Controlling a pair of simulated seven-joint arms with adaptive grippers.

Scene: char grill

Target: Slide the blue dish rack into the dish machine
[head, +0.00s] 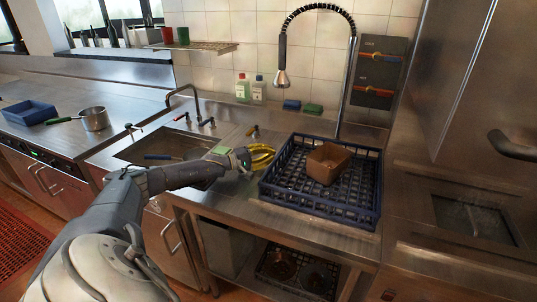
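The blue dish rack (285,182) sits on the steel counter, a slatted square crate with a brown square container (328,163) in it. My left gripper (250,159) is at the rack's left side, close to its wall; I cannot tell whether it touches. Yellow curved shapes (262,153) show at its tip, and whether the fingers are open or shut is unclear. The dish machine (450,120) is the steel unit at the right, with a dark handle (512,146) and a recessed bay (472,217) below. My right gripper is not in view.
A spray tap (282,77) arches above the rack's back side. A sink (165,150) is at the left, and bottles (243,88) and sponges (312,109) stand behind. Bare counter (405,185) lies between rack and machine. A dark rack of dishes (268,274) sits on the shelf below.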

